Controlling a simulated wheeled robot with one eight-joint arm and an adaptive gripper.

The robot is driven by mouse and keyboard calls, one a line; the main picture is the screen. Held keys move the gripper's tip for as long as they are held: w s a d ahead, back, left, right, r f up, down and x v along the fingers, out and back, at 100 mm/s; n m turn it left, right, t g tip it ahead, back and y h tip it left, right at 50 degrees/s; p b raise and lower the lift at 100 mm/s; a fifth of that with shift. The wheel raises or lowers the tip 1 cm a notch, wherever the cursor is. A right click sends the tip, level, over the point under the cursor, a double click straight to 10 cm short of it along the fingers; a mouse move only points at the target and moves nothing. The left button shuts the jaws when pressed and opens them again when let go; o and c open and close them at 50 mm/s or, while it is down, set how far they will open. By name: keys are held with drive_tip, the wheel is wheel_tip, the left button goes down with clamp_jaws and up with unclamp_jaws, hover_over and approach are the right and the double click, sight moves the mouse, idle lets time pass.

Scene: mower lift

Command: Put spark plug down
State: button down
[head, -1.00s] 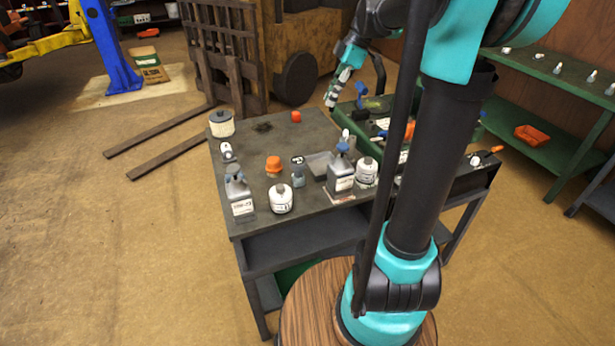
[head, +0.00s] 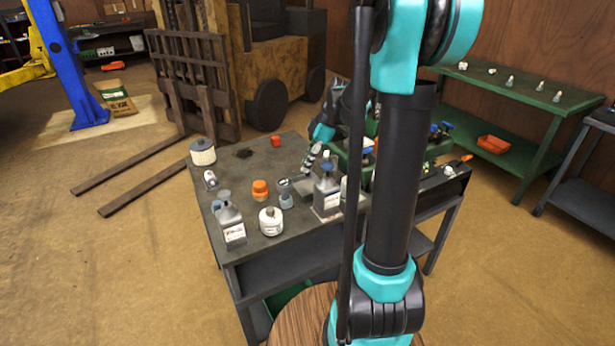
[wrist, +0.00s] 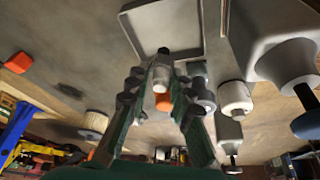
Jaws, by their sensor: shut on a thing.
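My gripper (head: 308,163) is low over the work table, close to the grey tray (head: 301,190). In the wrist view my gripper (wrist: 157,88) is shut on the spark plug (wrist: 160,74), a small pale body with a dark end, held between the two ribbed fingers. The dark end shows against the near edge of the tray (wrist: 162,28). I cannot tell whether the plug touches the tray. The tray looks empty where it shows. In the head view the plug is too small to make out.
An orange-capped jar (head: 260,191), a white canister (head: 271,221) and grey bottles (head: 327,196) stand close around the tray. A pleated filter (head: 203,153) and a red block (head: 276,141) are farther back. The table's back left part is mostly clear.

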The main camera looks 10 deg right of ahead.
sight(307, 175)
drive_tip(key=shift+f, duration=2.75)
drive_tip(key=shift+f, duration=0.15)
drive_tip(key=c, duration=1.3)
unclamp_jaws()
drive_tip(key=shift+c, duration=0.2)
drive_tip(key=v, duration=1.2)
drive_tip(key=shift+r, duration=0.2)
